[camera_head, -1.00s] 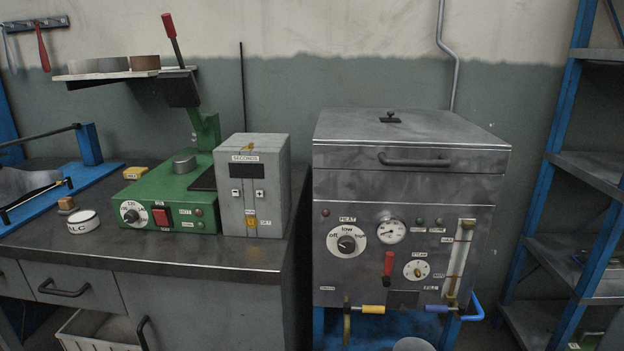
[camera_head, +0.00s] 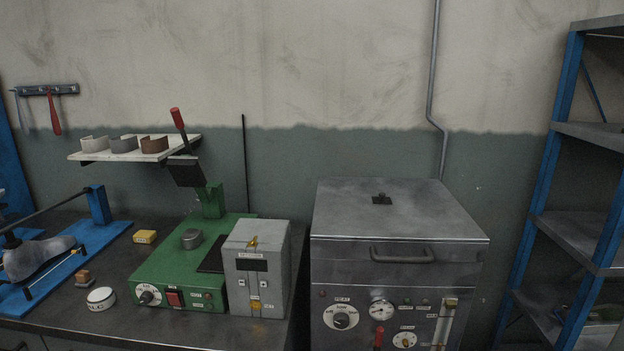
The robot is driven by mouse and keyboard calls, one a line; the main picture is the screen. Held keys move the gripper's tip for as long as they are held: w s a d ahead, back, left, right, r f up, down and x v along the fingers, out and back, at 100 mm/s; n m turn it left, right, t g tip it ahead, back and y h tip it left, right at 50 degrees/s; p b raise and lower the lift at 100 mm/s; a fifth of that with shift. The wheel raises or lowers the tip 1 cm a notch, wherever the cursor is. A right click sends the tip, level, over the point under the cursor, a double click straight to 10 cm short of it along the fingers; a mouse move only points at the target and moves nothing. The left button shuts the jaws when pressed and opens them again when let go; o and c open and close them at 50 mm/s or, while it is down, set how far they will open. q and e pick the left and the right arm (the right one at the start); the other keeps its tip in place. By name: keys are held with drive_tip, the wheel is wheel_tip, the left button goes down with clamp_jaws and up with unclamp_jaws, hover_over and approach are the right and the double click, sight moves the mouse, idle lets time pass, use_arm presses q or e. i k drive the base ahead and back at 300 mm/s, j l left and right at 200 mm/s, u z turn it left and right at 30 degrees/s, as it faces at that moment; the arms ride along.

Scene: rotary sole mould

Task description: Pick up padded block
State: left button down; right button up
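A small brown block (camera_head: 83,277) lies on the workbench behind a round white tin (camera_head: 100,298). A small yellow block (camera_head: 144,237) lies further back, between the blue rig and the green machine. Both are small in view, and I cannot tell for sure which one is the padded block. Nothing touches either block. Neither of my grippers is in view.
The blue rig (camera_head: 52,272) holds a grey shoe-like form at the left. A green press (camera_head: 180,265) and a grey timer box (camera_head: 257,270) stand on the bench (camera_head: 150,333). A steel oven (camera_head: 395,225) and a blue-framed shelf (camera_head: 540,200) stand to the right.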

sight(83, 277)
drive_tip(key=u, duration=1.3)
